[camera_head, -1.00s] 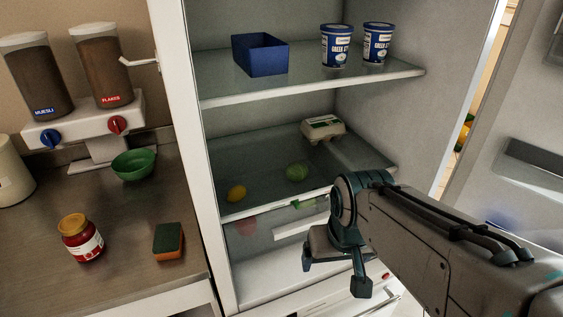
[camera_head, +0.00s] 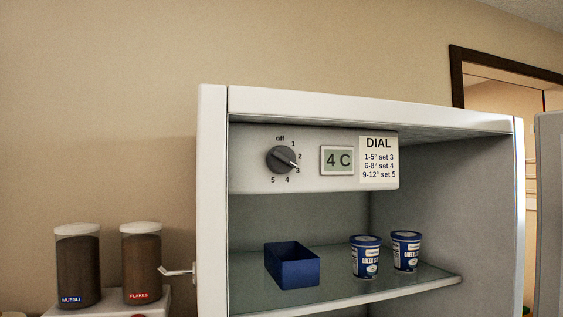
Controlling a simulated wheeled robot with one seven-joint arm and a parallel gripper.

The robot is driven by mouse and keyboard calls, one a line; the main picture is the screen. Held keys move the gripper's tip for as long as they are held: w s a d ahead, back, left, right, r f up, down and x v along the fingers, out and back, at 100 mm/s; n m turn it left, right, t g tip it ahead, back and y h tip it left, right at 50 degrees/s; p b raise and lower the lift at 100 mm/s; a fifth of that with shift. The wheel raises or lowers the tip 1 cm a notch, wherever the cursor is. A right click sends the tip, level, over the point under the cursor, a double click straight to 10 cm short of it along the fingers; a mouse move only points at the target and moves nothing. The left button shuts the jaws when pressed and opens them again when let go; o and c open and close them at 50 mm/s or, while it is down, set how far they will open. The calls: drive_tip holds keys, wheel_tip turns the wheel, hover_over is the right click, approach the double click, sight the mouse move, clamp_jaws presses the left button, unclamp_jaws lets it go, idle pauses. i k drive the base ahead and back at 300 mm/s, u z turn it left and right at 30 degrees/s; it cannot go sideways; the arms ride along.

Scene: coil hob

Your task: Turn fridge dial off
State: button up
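The fridge dial (camera_head: 282,159) is a round dark grey knob on a white panel at the top inside the open fridge (camera_head: 213,200). Marks around it read off at the top, then 1 to 5 clockwise. Its pale pointer line points to the lower right, close to the 3. A display (camera_head: 338,160) beside it reads 4 C. A label (camera_head: 379,160) headed DIAL lists temperature ranges and settings. My gripper is not in this view.
A blue box (camera_head: 292,265) and two yogurt tubs (camera_head: 365,257) (camera_head: 406,251) stand on the glass shelf (camera_head: 432,279) below the panel. The space before the dial is clear. The open door (camera_head: 548,215) is at right. Two cereal dispensers (camera_head: 78,265) (camera_head: 141,262) stand left.

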sight(280, 160)
drive_tip(key=z, duration=2.4)
drive_tip(key=k, duration=1.15)
drive_tip(key=u, duration=2.25)
